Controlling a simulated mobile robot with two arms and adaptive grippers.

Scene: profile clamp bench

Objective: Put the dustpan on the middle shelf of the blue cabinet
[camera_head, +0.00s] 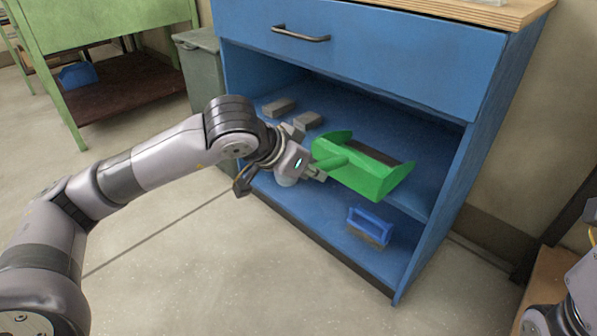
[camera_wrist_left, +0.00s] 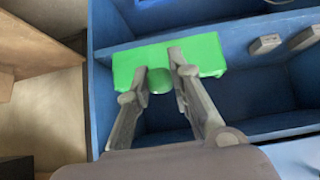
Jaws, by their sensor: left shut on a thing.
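The green dustpan (camera_head: 360,179) is at the open front of the blue cabinet (camera_head: 460,180), overlapping the front edge of its middle shelf (camera_head: 341,114). I cannot tell whether it touches the shelf. My left gripper (camera_head: 318,168) is shut on the dustpan's handle (camera_head: 331,162), coming from the left. In the left wrist view the two fingers (camera_wrist_left: 160,76) sit on either side of the handle, and the green pan (camera_wrist_left: 209,54) spreads beyond them. My right gripper is not in view.
Grey blocks (camera_head: 279,107) lie at the left of the middle shelf. A blue brush (camera_head: 369,226) stands on the bottom shelf. The drawer (camera_head: 370,45) above is shut. A grey bin (camera_head: 200,72) and a green bench (camera_head: 105,20) stand to the left.

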